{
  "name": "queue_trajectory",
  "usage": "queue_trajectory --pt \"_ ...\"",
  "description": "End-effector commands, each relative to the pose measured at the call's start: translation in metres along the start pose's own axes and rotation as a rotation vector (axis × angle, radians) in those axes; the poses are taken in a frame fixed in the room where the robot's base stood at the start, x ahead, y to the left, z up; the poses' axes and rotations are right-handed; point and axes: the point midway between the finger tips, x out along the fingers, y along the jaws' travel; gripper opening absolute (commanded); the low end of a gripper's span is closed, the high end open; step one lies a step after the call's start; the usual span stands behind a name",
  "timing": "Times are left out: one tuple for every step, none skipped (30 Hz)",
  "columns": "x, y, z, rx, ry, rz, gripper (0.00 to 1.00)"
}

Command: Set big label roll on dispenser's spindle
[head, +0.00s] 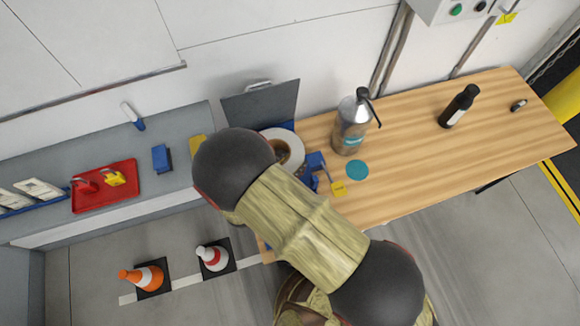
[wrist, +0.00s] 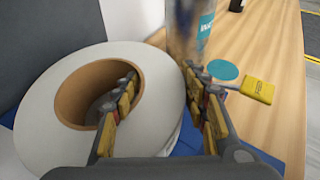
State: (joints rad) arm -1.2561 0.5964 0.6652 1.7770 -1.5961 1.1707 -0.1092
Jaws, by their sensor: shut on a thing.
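The big label roll (head: 291,138) is white with a brown cardboard core. It is partly hidden behind my arm in the head view and fills the left of the wrist view (wrist: 55,110). My gripper (wrist: 160,76) is shut on the roll's wall, one finger inside the core and the other outside the rim. Blue parts (head: 315,162), which look like the dispenser, are beside the roll at the table's left end, and blue also shows under it in the wrist view (wrist: 188,142). I cannot make out the spindle, nor whether the roll touches the blue parts.
A spray bottle (head: 351,125), a teal disc (head: 357,170) and a yellow tag (head: 338,188) are close to the right. A dark panel (head: 266,102) stands behind. A black bottle (head: 458,107) is farther right on the wooden table (head: 420,150), with clear surface between.

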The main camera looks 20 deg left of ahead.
Motion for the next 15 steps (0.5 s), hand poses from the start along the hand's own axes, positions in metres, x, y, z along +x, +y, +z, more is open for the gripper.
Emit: queue_trajectory --pt "0.002 0.004 -0.003 0.003 -0.002 0.0 0.0" --pt "0.003 0.005 -0.004 0.003 -0.002 0.0 0.0" --pt "0.004 0.007 -0.005 0.003 -0.002 0.0 0.0" --pt "0.004 0.007 -0.006 0.003 -0.002 0.0 0.0" --pt "0.005 0.008 -0.006 0.003 -0.002 0.0 0.0" --pt "0.005 0.009 -0.007 0.003 -0.002 0.0 0.0" --pt "0.006 0.009 -0.009 0.003 -0.002 0.0 0.0" --pt "0.007 0.011 -0.01 0.003 -0.002 0.0 0.0" --pt "0.008 0.013 -0.012 0.003 -0.002 0.0 0.0" --pt "0.01 0.014 -0.015 0.003 -0.002 0.0 0.0" --pt "0.011 0.013 -0.019 0.001 -0.002 0.0 0.0" --pt "0.013 0.013 -0.024 0.0 -0.002 0.0 0.0" --pt "0.015 0.013 -0.028 0.0 -0.002 0.0 0.0" --pt "0.017 0.013 -0.032 0.0 -0.002 0.0 0.0" --pt "0.018 0.013 -0.036 0.0 -0.002 0.0 0.0"
